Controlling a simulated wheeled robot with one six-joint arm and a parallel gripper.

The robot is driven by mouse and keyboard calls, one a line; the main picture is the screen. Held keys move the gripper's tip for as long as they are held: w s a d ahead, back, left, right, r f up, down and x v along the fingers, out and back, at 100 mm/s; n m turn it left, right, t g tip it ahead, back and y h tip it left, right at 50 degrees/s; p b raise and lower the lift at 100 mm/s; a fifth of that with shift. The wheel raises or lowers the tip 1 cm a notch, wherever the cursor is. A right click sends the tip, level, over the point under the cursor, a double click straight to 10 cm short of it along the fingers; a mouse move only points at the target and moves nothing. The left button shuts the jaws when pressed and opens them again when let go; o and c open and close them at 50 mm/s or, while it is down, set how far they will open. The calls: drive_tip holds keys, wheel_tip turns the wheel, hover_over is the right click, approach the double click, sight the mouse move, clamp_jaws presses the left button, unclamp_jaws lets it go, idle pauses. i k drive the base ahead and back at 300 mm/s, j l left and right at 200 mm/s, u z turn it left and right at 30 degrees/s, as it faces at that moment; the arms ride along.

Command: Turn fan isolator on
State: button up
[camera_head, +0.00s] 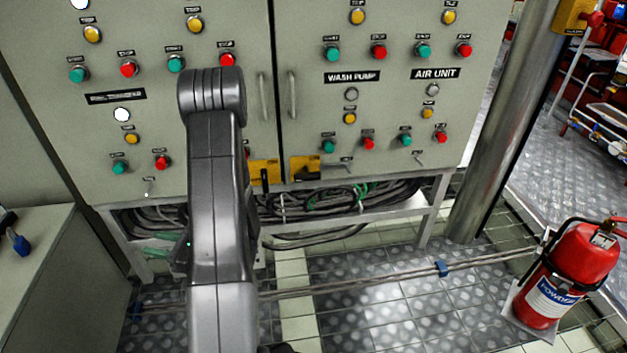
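No label that I can read in the head view says fan isolator. Two yellow plates with black handles sit low on the grey cabinet, the left one (264,172) partly beside my arm and the right one (305,168) fully visible. I cannot tell which, if either, is the fan isolator, nor read their positions. Small toggle-like levers (418,158) also show along the lower panel. My grey arm rises through the middle of the view and covers part of the left door. My gripper is not visible; the arm hides whatever lies behind it.
The cabinet doors (390,100) carry green, red and yellow buttons and two vertical handles. Cables (330,200) run below the cabinet. A steel column (500,130) stands to the right, with a red fire extinguisher (568,275) in front.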

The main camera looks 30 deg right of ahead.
sight(307, 175)
drive_tip(key=z, duration=1.8)
drive_tip(key=j+z, duration=0.3)
drive_tip(key=j, duration=0.3)
drive_tip(key=j+z, duration=0.3)
drive_tip(key=j, duration=0.25)
drive_tip(key=k, duration=0.05)
